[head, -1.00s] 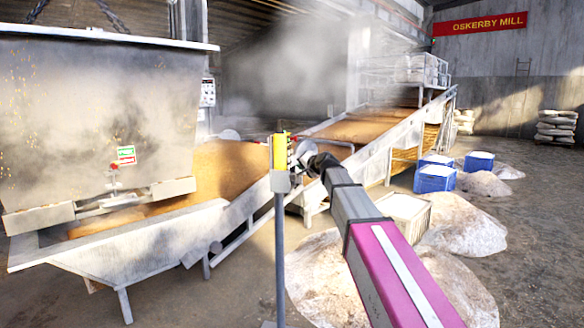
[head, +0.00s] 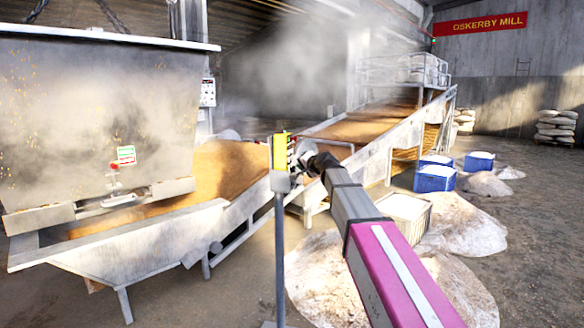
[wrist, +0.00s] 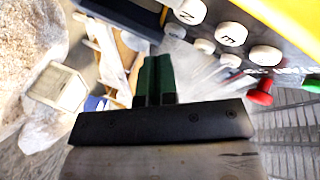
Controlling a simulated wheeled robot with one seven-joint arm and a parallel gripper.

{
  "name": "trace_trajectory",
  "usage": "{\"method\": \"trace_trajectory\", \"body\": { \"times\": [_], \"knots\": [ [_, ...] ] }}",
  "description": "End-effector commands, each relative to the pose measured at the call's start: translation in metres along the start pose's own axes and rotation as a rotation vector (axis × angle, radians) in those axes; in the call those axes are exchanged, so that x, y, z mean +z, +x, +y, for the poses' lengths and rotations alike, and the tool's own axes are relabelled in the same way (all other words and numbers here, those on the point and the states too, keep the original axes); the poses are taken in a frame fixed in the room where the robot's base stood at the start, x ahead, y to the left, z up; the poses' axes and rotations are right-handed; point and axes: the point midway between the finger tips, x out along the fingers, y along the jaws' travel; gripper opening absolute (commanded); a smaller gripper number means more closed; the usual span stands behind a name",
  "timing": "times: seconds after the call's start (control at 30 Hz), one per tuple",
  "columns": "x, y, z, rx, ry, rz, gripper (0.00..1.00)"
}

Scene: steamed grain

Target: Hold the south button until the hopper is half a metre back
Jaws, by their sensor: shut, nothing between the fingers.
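The hopper (head: 100,95) is a large grey metal bin at the left of the head view, above a trough of brown grain. The yellow button box (head: 280,151) stands on a grey post near the middle. In the wrist view the button box (wrist: 296,22) fills the upper right, with several white buttons; one reads E (wrist: 232,34) and one beside it looks like N (wrist: 190,12). I cannot make out an S. My gripper (wrist: 154,72) is shut and empty, its dark green fingers beside the buttons. I cannot tell whether they touch one. It reaches the box from the right in the head view.
An inclined conveyor (head: 372,128) carries grain up to the back right. Blue crates (head: 436,179), a pale crate (head: 405,215) and spilled heaps (head: 462,222) lie to the right. Steam hangs around the hopper. A red button (wrist: 262,93) sits low on the box.

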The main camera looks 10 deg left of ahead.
Motion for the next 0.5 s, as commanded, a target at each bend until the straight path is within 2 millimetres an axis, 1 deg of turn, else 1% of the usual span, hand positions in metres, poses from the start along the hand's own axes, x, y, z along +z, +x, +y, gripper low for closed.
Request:
{"method": "trace_trajectory", "body": {
  "times": [0.3,0.5],
  "knots": [
    [0.0042,0.006,-0.0045,0.0,0.0,0.0,0.0],
    [0.0043,0.0059,-0.0045,0.0,0.0,0.0,0.0]
  ]
}}
